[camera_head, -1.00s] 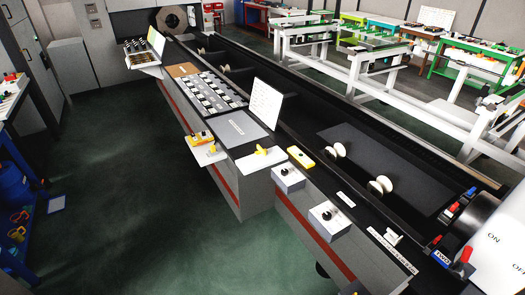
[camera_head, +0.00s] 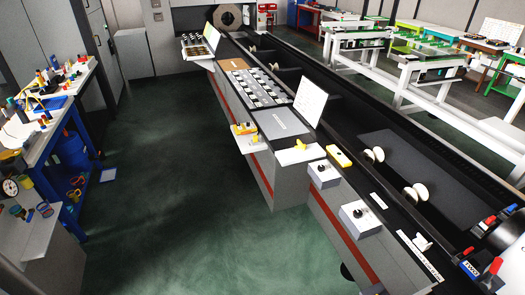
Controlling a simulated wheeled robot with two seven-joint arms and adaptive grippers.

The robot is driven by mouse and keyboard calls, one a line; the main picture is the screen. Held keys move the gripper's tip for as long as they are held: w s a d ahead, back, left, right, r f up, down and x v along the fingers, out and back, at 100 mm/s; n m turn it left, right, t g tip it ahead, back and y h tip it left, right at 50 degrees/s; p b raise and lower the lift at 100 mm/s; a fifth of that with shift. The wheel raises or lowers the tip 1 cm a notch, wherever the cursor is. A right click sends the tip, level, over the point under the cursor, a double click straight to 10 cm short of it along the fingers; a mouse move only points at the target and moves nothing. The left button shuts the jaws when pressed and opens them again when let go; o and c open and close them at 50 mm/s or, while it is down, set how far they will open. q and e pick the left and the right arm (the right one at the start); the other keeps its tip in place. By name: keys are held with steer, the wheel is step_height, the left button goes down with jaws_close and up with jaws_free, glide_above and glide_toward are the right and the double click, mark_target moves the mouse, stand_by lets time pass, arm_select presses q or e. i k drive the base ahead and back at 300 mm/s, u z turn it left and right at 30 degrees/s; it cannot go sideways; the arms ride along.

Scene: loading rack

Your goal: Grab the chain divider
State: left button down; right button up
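I cannot tell which object is the chain divider. Candidates on the long black rack (camera_head: 281,192) are a yellow tool (camera_head: 244,129) on a small white shelf, a yellow piece (camera_head: 300,145) on another white shelf, and a yellow block (camera_head: 339,157) on the rack's top. A black and white grid panel (camera_head: 257,87) lies farther up the rack. Neither of my grippers shows in the head view.
A blue-legged workbench (camera_head: 52,130) with many small tools stands at the left. White control boxes (camera_head: 361,217) stick out from the rack's near side. White frames (camera_head: 440,95) stand behind the rack. The green floor (camera_head: 160,190) between bench and rack is clear.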

mark_target(300, 145)
steer(key=u, duration=0.55)
steer(key=i, duration=2.05)
steer(key=z, duration=0.95)
steer(key=i, duration=1.6)
steer(key=z, duration=0.5)
